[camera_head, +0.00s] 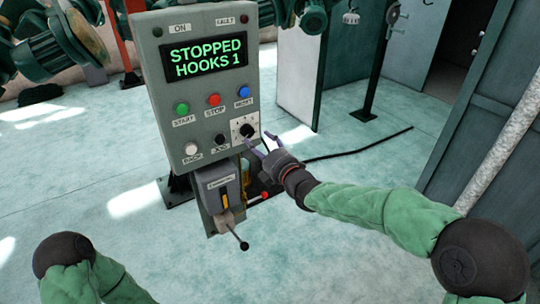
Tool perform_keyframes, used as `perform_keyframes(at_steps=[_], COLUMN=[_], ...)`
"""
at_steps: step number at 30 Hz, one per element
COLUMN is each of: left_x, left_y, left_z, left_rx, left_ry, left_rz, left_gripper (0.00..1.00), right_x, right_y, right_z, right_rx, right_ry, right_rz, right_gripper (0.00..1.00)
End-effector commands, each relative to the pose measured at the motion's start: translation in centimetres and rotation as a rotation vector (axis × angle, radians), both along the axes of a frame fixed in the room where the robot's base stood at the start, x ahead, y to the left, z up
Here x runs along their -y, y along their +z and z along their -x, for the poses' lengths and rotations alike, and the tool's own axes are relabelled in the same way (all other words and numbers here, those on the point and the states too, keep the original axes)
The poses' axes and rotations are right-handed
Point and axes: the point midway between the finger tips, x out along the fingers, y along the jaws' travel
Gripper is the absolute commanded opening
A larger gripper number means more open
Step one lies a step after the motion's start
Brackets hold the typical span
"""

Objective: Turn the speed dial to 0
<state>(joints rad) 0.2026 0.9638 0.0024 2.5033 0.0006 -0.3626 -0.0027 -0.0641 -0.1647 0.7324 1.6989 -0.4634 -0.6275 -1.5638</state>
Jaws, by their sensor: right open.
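The speed dial (246,130) is a black knob on a white plate with small marks, at the lower right of the grey control panel (167,104). Its exact setting is too small to read. The panel's screen (206,57) reads STOPPED, HOOKS 1. My right gripper (260,144) is open, with its fingertips close by the dial's lower right; I cannot tell whether they touch it. My left gripper is not in view; only part of my left arm shows at the bottom left.
Green START (182,108), red STOP (214,100) and blue (243,92) buttons sit above the dial. White (190,149) and black JOG (220,139) buttons are left of it. A lever (239,238) sticks out below. A black cable lies on the floor behind my right arm.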

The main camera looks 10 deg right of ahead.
Motion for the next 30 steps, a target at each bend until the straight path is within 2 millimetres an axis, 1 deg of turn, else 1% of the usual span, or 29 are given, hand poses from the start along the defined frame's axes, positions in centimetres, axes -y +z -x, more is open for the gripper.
perform_keyframes(at_steps=[1, 6, 12, 18, 30], left_x=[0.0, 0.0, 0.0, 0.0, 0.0], left_y=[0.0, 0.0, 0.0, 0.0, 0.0], left_z=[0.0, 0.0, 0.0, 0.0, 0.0], left_rx=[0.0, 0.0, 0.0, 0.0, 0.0], left_ry=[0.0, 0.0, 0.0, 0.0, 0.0], left_rz=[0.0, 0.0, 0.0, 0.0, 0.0], left_gripper=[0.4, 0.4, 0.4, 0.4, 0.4], right_x=[0.4, 1.2, 1.8, 1.9, 1.9], right_y=[0.1, 0.0, -0.1, 0.0, -0.2], right_z=[0.9, 3.3, 5.0, 5.6, 5.5], right_rx=[0.001, 0.0, -0.001, 0.0, -0.004], right_ry=[-0.001, 0.0, 0.001, 0.002, 0.002], right_rz=[0.001, 0.001, 0.0, 0.001, -0.002], right_gripper=[0.63, 0.63, 0.63, 0.63, 0.63])
